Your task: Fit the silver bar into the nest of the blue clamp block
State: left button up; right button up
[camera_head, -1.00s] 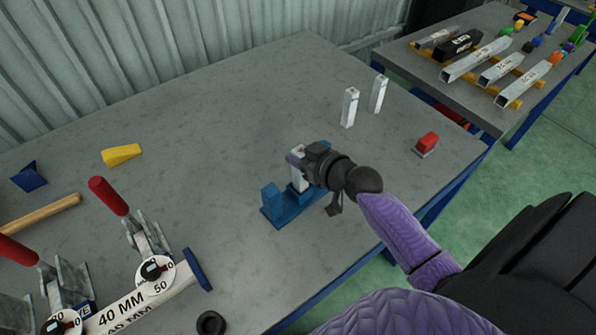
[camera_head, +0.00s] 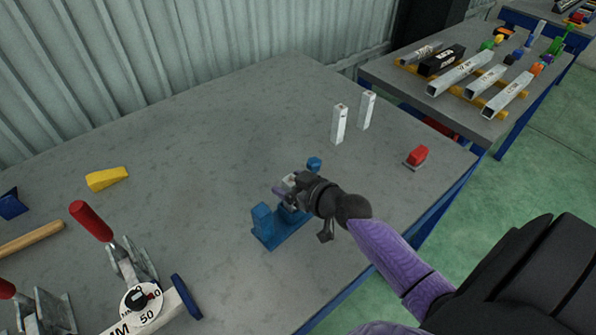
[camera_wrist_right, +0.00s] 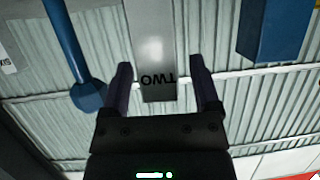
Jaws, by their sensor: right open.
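The blue clamp block (camera_head: 283,234) stands on the grey bench, with one upright post at its near left and a blue part showing beyond my gripper. My right gripper (camera_head: 287,187) is over the middle of the block, its fingers open on either side of the silver bar. The bar's end (camera_head: 289,181) shows at the fingers in the head view. In the right wrist view the bar (camera_wrist_right: 157,50), marked TWO upside down, lies between the two purple fingers, with gaps at the sides. Whether the bar is fully seated in the nest is hidden. My left gripper is out of view.
Two silver bars (camera_head: 339,124) stand upright behind, near a red block (camera_head: 417,156). A yellow wedge (camera_head: 107,179) lies at left. Toggle clamps with red handles (camera_head: 91,221) stand at front left. The bench middle is clear.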

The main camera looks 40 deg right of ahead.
jog(key=p+v, duration=0.2)
jog(key=v, duration=1)
jog(key=shift+r, duration=0.1)
